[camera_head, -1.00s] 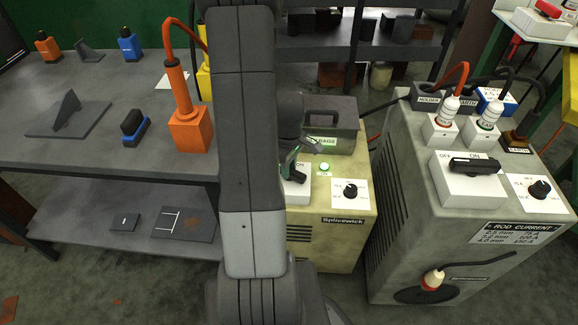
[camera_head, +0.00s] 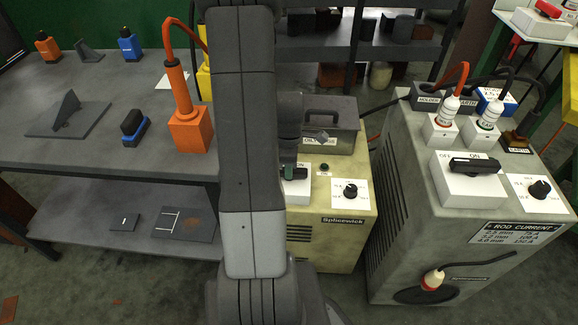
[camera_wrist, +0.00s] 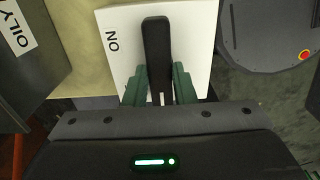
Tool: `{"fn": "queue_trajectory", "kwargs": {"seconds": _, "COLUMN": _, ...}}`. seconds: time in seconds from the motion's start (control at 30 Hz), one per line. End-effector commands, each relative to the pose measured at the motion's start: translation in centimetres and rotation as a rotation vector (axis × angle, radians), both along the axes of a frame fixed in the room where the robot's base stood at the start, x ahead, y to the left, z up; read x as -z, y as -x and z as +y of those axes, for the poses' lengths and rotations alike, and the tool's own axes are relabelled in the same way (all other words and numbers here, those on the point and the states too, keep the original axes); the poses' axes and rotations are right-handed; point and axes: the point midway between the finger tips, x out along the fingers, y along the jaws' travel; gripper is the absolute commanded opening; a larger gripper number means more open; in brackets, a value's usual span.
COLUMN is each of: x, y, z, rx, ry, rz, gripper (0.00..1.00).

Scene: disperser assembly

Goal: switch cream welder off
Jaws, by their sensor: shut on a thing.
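The cream welder (camera_head: 310,245), labelled Splicewick, stands right of my arm. Its white switch plate (camera_head: 296,193) is partly hidden by my arm. The plate fills the upper middle of the wrist view (camera_wrist: 195,30), with the word ON left of the black switch handle (camera_wrist: 157,40). My gripper (camera_wrist: 160,92) is shut on this handle, with one green finger on each side. In the head view only a bit of the green gripper (camera_head: 292,173) shows at the plate. The indicator lamp (camera_head: 324,168) on the welder's top is dark. No OFF label is readable on this plate.
A grey-green welder (camera_head: 400,215) with its own ON/OFF switch (camera_head: 474,166) stands to the right. A dark toolbox (camera_head: 330,125) sits on the cream welder's back. A grey workbench (camera_head: 75,150) with an orange device (camera_head: 190,130) is to the left.

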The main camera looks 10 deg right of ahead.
Motion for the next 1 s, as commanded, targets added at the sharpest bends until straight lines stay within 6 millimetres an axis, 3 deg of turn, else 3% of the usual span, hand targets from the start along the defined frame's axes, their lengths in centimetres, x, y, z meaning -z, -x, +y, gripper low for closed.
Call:
{"fn": "queue_trajectory", "kwargs": {"seconds": 0.3, "x": -0.1, "y": -0.1, "z": 0.0, "rx": -0.005, "ry": 0.001, "rz": -0.002, "gripper": 0.01}}
{"fn": "queue_trajectory", "kwargs": {"seconds": 0.33, "x": -0.1, "y": -0.1, "z": 0.0, "rx": -0.004, "ry": 0.001, "rz": -0.002, "gripper": 0.30}}
{"fn": "queue_trajectory", "kwargs": {"seconds": 0.4, "x": -0.1, "y": -0.1, "z": 0.0, "rx": -0.004, "ry": 0.001, "rz": -0.002, "gripper": 0.43}}
{"fn": "queue_trajectory", "kwargs": {"seconds": 0.43, "x": -0.1, "y": -0.1, "z": 0.0, "rx": -0.004, "ry": 0.001, "rz": -0.002, "gripper": 0.45}}
{"fn": "queue_trajectory", "kwargs": {"seconds": 0.77, "x": -0.4, "y": 0.0, "z": 0.0, "rx": -0.002, "ry": 0.001, "rz": -0.002, "gripper": 0.45}}
{"fn": "queue_trajectory", "kwargs": {"seconds": 1.0, "x": -4.4, "y": -0.1, "z": 0.0, "rx": -0.002, "ry": 0.001, "rz": -0.005, "gripper": 0.45}}
